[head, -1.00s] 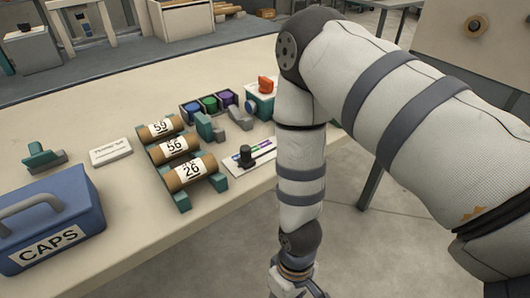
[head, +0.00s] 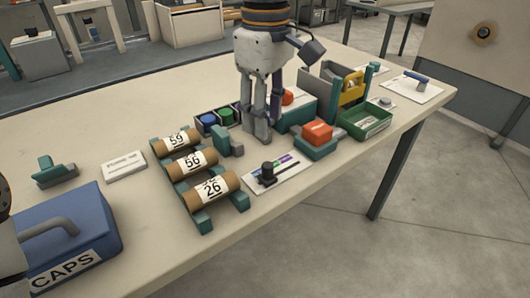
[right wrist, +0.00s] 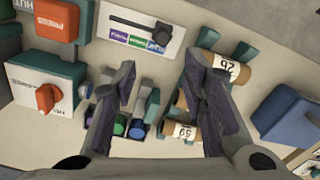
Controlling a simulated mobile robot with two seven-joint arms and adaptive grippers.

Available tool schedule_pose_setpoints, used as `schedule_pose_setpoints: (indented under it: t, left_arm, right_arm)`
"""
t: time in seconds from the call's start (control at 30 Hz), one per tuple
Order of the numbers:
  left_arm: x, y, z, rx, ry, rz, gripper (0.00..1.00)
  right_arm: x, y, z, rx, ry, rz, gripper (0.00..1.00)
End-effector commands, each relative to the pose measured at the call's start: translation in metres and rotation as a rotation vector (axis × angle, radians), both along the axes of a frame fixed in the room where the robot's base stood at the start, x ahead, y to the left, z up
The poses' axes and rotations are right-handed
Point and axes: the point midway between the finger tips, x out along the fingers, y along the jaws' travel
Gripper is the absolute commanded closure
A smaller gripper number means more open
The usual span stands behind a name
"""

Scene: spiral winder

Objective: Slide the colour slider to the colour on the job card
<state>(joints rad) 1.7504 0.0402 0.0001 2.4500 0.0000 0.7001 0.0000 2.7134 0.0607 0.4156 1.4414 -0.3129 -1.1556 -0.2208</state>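The colour slider (head: 290,171) is a white plate near the table's front edge with coloured bands and a black knob (head: 267,174) at its left end. In the right wrist view the slider plate (right wrist: 104,40) shows green, purple and blue bands, and the knob (right wrist: 161,34) is at the blue end. In the right wrist view the right gripper (right wrist: 160,85) is open and empty. I cannot tell which card is the job card.
Numbered rolls (head: 190,162) lie on a green rack left of the slider. A red-topped box (head: 317,132) and a green tray (head: 366,122) stand to its right. A blue CAPS box (head: 70,220) is at front left.

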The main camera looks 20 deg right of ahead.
Motion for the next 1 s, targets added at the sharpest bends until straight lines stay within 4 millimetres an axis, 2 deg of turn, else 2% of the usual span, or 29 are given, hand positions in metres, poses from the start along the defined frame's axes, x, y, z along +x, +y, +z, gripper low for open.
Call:
schedule_pose_setpoints:
  t: [0.2,0.4,0.53,0.8,0.97,1.0]
  left_arm:
    - [-0.002,0.0,-0.002,0.0,0.008,0.0,0.6]
    - [-0.004,0.0,-0.003,0.0,0.013,0.0,0.6]
    - [-0.004,0.0,-0.004,0.0,0.014,0.0,0.6]
    - [-0.004,0.0,-0.003,0.0,0.013,0.0,0.6]
    - [-0.004,0.0,-0.003,0.0,0.013,0.0,0.6]
    - [-0.004,0.0,-0.003,0.0,0.013,0.0,0.6]
  right_arm:
    - [-0.001,0.0,-0.059,0.001,0.011,-0.001,0.61]
    - [-0.001,0.0,-0.1,0.0,0.008,-0.001,0.61]
    - [0.0,0.0,-0.111,0.001,0.004,-0.001,0.61]
    - [0.0,0.0,-0.113,0.001,0.003,-0.001,0.61]
    - [0.0,0.0,-0.113,0.001,0.003,-0.001,0.97]
    - [0.0,0.0,-0.113,0.001,0.003,-0.001,1.0]
